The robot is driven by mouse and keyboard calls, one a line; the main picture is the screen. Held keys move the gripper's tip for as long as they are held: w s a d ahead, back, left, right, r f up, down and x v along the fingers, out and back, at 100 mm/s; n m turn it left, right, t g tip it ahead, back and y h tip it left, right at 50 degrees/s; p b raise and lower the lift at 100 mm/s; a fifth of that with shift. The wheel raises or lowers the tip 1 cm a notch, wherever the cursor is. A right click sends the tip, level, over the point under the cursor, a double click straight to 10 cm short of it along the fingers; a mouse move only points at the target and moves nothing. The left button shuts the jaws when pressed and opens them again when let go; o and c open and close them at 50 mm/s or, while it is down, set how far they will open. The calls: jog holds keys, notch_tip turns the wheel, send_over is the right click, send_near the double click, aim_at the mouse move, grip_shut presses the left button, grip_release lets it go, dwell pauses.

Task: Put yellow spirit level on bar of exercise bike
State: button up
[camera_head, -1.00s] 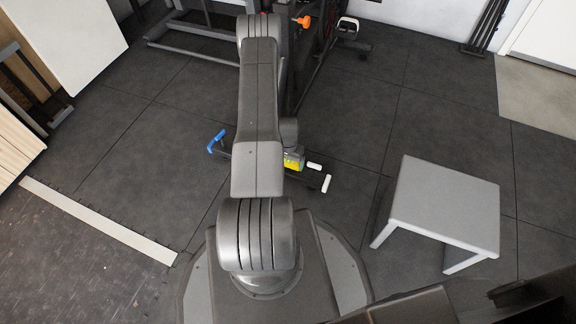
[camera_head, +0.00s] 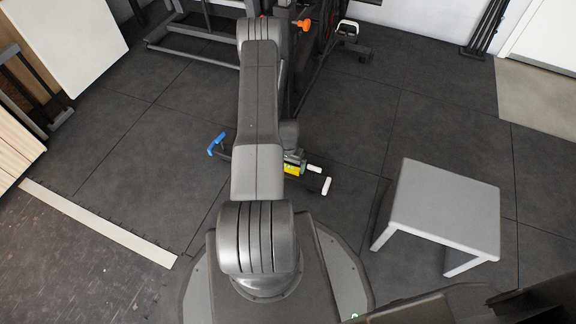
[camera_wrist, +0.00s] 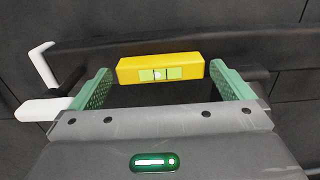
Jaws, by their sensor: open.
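The yellow spirit level (camera_wrist: 160,68) lies level across the wrist view, its pale green vial facing the camera. It appears to rest on or just over the dark bar (camera_wrist: 85,57) of the exercise bike; exact contact is hidden. My gripper (camera_wrist: 160,76) is open, with one green finger beyond each end of the level and small gaps visible. In the head view, part of the yellow level (camera_head: 292,170) shows beside my arm, near the white handles (camera_head: 326,186). My arm hides most of the gripper and bar there.
White handles (camera_wrist: 45,108) stand close to my left finger. A blue handle (camera_head: 215,144) is at the bar's other side. A grey stool (camera_head: 445,205) stands to the right. Dark gym equipment (camera_head: 330,45) is behind. Dark floor is clear to the left.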

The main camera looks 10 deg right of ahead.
notch_tip(320, 180, up, 10)
jog(key=p, duration=0.3)
jog(key=shift+r, duration=0.15)
